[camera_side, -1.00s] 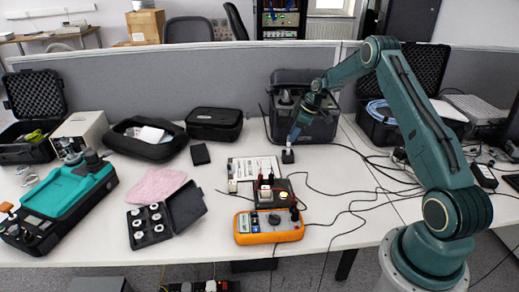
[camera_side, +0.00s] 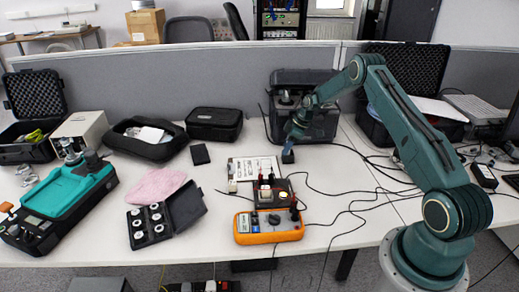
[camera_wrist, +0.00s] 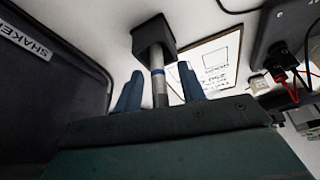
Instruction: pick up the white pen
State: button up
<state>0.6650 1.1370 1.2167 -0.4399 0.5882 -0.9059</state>
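The white pen (camera_wrist: 157,60) stands in a small black holder (camera_wrist: 152,33) in the wrist view; it looks pale grey with a dark blue band. My gripper (camera_wrist: 160,88) has its two blue fingers apart, one on each side of the pen, with gaps visible between. In the side view my gripper (camera_side: 290,142) points down right above the black holder (camera_side: 288,157) on the white table. The pen is hidden behind the fingers there.
A printed sheet (camera_side: 258,164) lies left of the holder, with an orange meter (camera_side: 268,227) and leads in front. A dark open case (camera_side: 305,110) stands close behind my gripper. Black cables run across the table at right.

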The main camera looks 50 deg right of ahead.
jog(key=shift+f, duration=0.15)
jog(key=shift+c, duration=0.4)
grip_shut()
notch_tip(320, 180, up, 20)
dwell(0.9)
dwell(0.6)
jog(key=shift+r, duration=2.5)
